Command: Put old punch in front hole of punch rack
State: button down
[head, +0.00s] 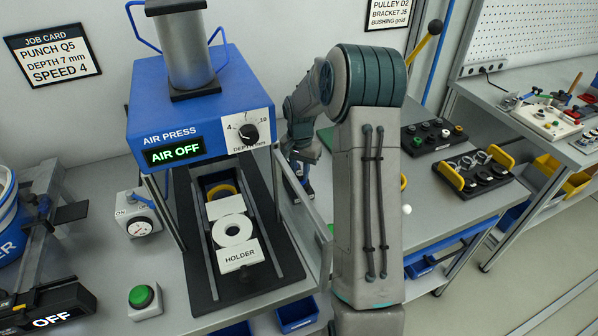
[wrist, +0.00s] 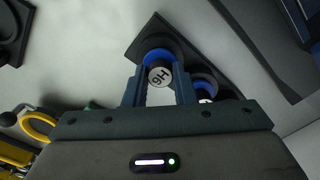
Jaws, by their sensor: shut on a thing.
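In the wrist view my gripper (wrist: 158,88) is shut on a punch (wrist: 160,75) with a blue band and a pale end face, its mark reading H6 upside down. A dark rack plate (wrist: 146,36) lies behind and around this punch. I cannot tell whether the punch sits in a rack hole or is just above it. A second blue-banded punch (wrist: 205,82) stands beside it on the right, partly cut off by my gripper. In the head view my arm hides most of my gripper and the rack.
The blue air press (head: 200,125) reads AIR OFF. Its holder (head: 240,254) carries a white ring (head: 232,230). A green button (head: 141,297) and a gauge valve (head: 139,226) stand left of it. Black trays (head: 433,136) lie right of my arm.

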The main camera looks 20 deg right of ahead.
jog(key=shift+f, duration=0.1)
jog(key=c, duration=1.2)
grip_release()
notch_tip(320, 180, up, 12)
jog(key=shift+r+b, duration=0.15)
jog(key=shift+b, duration=0.5)
